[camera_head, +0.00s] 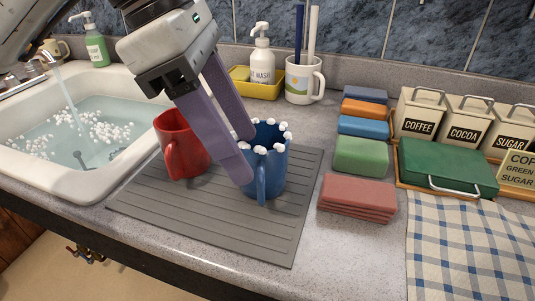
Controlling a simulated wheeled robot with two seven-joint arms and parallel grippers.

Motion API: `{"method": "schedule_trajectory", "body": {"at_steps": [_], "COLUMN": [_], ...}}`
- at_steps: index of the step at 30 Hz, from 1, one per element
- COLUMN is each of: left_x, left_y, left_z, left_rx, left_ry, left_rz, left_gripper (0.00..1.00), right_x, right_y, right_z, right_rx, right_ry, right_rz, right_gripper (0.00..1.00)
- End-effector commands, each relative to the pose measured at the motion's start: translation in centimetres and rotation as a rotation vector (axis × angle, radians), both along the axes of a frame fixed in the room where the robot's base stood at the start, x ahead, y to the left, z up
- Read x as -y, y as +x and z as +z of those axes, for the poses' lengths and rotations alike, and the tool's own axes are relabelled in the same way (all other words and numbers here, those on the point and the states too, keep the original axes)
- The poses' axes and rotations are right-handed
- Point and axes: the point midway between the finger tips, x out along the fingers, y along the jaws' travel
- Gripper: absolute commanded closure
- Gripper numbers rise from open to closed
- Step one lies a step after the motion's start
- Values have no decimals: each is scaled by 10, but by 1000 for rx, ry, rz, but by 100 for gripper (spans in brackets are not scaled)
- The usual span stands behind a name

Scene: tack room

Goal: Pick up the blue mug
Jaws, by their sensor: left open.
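The blue mug (270,178) stands upright on a grey ridged mat (245,228), with white foam blobs around its rim and its handle toward the front. My left gripper (243,160) reaches down from the upper left with its two purple fingers apart. One finger is in front of the mug's left side and the other is toward its back left. I cannot tell whether either finger touches the mug. A red mug (182,147) stands on the mat just to the left, partly behind the gripper. My right gripper is not in view.
A sink (50,165) with foamy water and a running tap is at the left. Folded cloths or sponges (361,155), canisters (417,115), a green tin (440,167) and a checked cloth (465,245) are at the right. A soap bottle (262,60) and white mug (302,80) stand behind.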

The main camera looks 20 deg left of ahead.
Motion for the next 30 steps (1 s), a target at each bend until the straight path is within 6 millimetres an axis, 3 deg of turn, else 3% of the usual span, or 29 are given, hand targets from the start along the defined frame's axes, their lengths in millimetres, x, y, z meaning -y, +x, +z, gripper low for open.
{"method": "schedule_trajectory", "body": {"at_steps": [18, 26, 30], "left_x": [25, 27, 27], "left_y": [9, 10, 10], "left_z": [-68, -73, -72], "left_rx": [-1, 0, -1], "left_ry": [1, -1, -1], "left_rz": [-1, -1, 0], "left_gripper": [45, 45, 63], "right_x": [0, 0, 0], "right_y": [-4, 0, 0], "right_z": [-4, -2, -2], "right_rx": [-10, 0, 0], "right_ry": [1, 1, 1], "right_rz": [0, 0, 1], "right_gripper": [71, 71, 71]}}
